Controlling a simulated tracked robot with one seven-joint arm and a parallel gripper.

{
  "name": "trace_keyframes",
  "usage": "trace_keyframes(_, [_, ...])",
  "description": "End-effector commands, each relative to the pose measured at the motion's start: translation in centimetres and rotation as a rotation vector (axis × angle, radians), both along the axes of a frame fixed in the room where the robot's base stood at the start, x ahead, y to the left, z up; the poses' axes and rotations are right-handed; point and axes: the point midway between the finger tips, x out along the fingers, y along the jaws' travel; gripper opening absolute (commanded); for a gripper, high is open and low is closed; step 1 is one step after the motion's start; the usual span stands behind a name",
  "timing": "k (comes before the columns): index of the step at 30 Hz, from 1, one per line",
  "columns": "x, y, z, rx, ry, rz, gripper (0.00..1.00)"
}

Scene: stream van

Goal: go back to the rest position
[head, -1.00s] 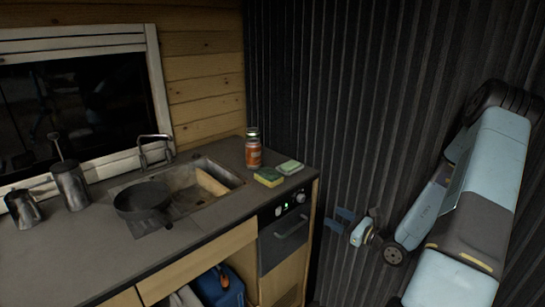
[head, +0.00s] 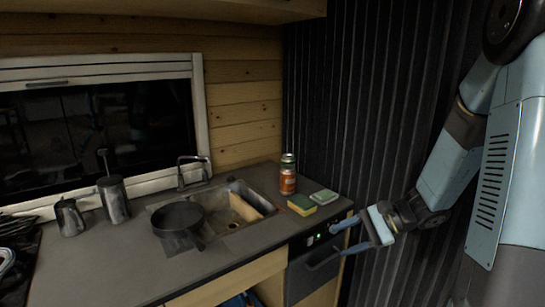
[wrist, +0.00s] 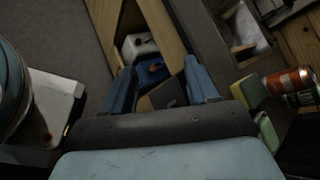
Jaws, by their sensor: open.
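My gripper (head: 352,239) is open and empty in the head view. It is in front of the oven panel at the right end of the counter, a little below the sponges. In the wrist view my gripper (wrist: 165,85) shows two blue fingers spread apart with nothing between them. Beyond them are the open cupboard and a blue item (wrist: 152,70) inside it. My arm reaches in from the right side of the head view.
The counter (head: 115,255) holds a dark pan (head: 178,217) by the sink (head: 245,205), an orange can (head: 288,180), a sponge (head: 302,205) and a green-white pad (head: 324,196). The oven (head: 315,262) sits below. A dark corrugated wall (head: 370,110) stands behind my arm.

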Motion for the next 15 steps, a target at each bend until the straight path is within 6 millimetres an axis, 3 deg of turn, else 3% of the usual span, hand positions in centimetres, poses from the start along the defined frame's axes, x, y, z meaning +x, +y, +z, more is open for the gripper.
trace_keyframes(6, [-3.1, 1.0, 2.6, -0.199, -0.095, 0.168, 0.59])
trace_keyframes(15, [-6.9, 0.8, 5.9, -0.472, -0.244, 0.359, 0.59])
